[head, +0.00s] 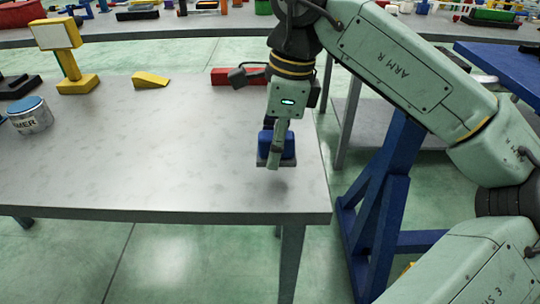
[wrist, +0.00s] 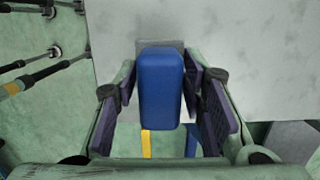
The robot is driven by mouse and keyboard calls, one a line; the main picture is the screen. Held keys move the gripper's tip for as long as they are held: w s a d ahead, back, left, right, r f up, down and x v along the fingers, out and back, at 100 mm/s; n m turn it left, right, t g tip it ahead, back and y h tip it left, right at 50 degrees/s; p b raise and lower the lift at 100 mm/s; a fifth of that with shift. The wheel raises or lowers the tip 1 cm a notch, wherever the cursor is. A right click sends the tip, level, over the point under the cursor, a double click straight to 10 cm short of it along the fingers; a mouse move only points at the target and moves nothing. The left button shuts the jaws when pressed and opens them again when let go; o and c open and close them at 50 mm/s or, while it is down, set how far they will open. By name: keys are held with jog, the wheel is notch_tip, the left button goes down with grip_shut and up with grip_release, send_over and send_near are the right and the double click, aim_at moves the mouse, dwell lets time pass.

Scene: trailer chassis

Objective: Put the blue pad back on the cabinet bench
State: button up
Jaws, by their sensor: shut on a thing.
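The blue pad (head: 265,144) is a rounded block with a grey base, near the right end of a grey-topped bench (head: 150,165). My gripper (head: 277,152) points down and is shut on the pad. In the wrist view the pad (wrist: 160,90) sits between the two dark finger pads, with part of a grey plate showing at its far end. A faint shadow on the bench top below suggests the pad is slightly raised, but the gap is hard to judge. The pad's underside is hidden.
A red block (head: 238,75) and a dark tool lie behind my gripper. A yellow wedge (head: 151,79), a yellow stand (head: 77,83) and a tin with a blue top (head: 29,116) stand further left. The bench front is clear. A blue frame (head: 385,190) stands right of the bench.

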jog(key=shift+w+a+f, duration=0.1)
jog(key=shift+a+f, duration=0.1)
jog(key=shift+a, duration=0.25)
jog(key=shift+f+p, duration=0.3)
jog(key=shift+f, duration=1.3)
jog(key=shift+f, duration=0.1)
jog(key=shift+f, duration=0.15)
jog(key=o, duration=1.1)
jog(key=r, duration=0.4)
jog(key=d+r, duration=0.1)
jog(key=r, duration=0.3)
jog(key=d+r, duration=0.1)
jog(key=r, duration=0.3)
jog(key=shift+r, duration=0.2)
